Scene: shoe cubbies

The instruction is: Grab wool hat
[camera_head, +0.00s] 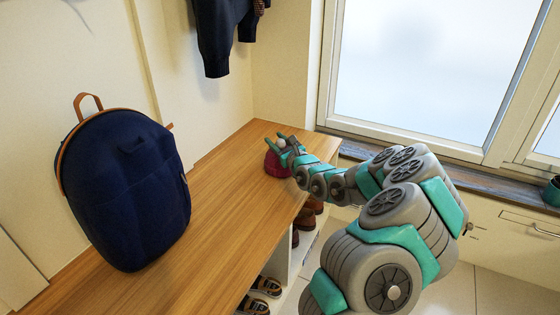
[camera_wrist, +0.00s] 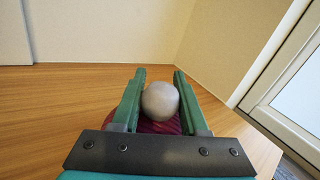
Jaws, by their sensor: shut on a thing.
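The wool hat (camera_head: 273,167) is dark red with a pale grey pompom and sits on the wooden bench top near its far end. In the wrist view the grey pompom (camera_wrist: 160,101) lies between the two green fingers, with the red knit (camera_wrist: 158,126) partly hidden below it. My gripper (camera_head: 281,144) reaches in from the right and is at the top of the hat, shut on it. The gripper (camera_wrist: 158,86) also shows in the wrist view, with a finger on each side of the pompom. Much of the hat is hidden by my gripper and arm.
A navy backpack (camera_head: 125,190) stands on the bench (camera_head: 215,190) at the left. A dark garment (camera_head: 222,38) hangs on the wall above. Shoes (camera_head: 308,212) and sandals (camera_head: 262,287) sit in cubbies below. A window (camera_head: 430,60) is at the right. The bench middle is clear.

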